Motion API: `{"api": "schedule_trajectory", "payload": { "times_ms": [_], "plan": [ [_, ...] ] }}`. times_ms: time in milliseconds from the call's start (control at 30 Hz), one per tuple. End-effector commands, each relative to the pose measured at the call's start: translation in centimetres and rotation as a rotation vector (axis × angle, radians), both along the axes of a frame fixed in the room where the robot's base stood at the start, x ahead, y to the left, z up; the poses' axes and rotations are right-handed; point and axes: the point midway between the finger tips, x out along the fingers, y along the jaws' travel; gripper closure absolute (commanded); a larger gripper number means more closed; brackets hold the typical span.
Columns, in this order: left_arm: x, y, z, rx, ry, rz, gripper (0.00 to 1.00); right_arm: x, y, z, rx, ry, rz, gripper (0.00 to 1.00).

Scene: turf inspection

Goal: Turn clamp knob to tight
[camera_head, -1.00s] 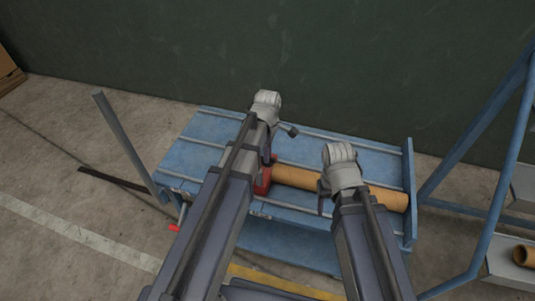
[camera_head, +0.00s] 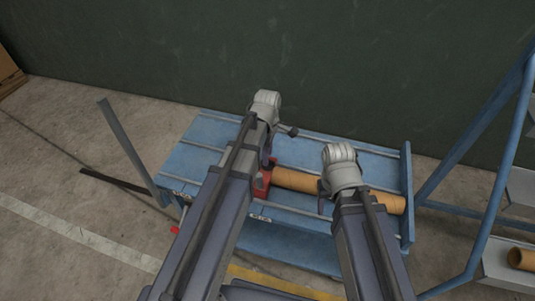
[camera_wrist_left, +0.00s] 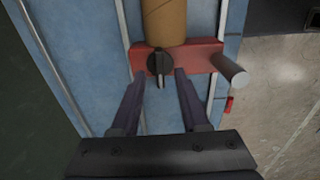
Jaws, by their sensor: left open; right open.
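The clamp knob (camera_wrist_left: 159,64) is a small black knob with a pointer on the red clamp block (camera_wrist_left: 190,58), seen in the left wrist view. The pointer is toward the gripper's side of the picture. My left gripper (camera_wrist_left: 160,77) is open, its two dark fingers on either side of the knob's near end; I cannot tell whether they touch it. In the head view the red clamp (camera_head: 263,182) shows beside my left arm, which hides the knob. An orange-brown pipe (camera_head: 296,180) runs right from the clamp. My right gripper (camera_head: 322,190) is over the pipe, largely hidden by its wrist.
The blue bench (camera_head: 206,135) has rails and a raised right end. A grey post (camera_head: 125,140) stands at its left. A blue rack (camera_head: 490,215) with another pipe (camera_head: 521,258) is at right. A dark green wall (camera_head: 300,60) closes the back.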

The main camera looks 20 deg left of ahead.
Motion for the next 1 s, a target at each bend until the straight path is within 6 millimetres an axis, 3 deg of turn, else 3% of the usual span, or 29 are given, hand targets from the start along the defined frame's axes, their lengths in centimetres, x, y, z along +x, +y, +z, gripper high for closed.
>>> {"api": "schedule_trajectory", "payload": {
  "times_ms": [33, 200, 400, 1000],
  "plan": [
    [0.0, 0.0, 1.3, 0.000, 0.000, 0.000, 0.55, 0.0, 0.0, 1.3, 0.000, 0.000, 0.000, 0.43],
    [0.0, 0.0, 3.7, 0.000, 0.000, 0.000, 0.55, 0.0, 0.0, 3.7, 0.000, 0.000, 0.000, 0.43],
    [0.0, 0.0, 5.5, 0.000, 0.000, 0.000, 0.55, 0.0, 0.0, 5.5, 0.000, 0.000, -0.001, 0.43],
    [-0.1, -0.1, 5.6, 0.000, 0.000, -0.007, 0.55, 0.0, 0.0, 5.6, 0.000, 0.000, -0.001, 0.43]
  ]
}}
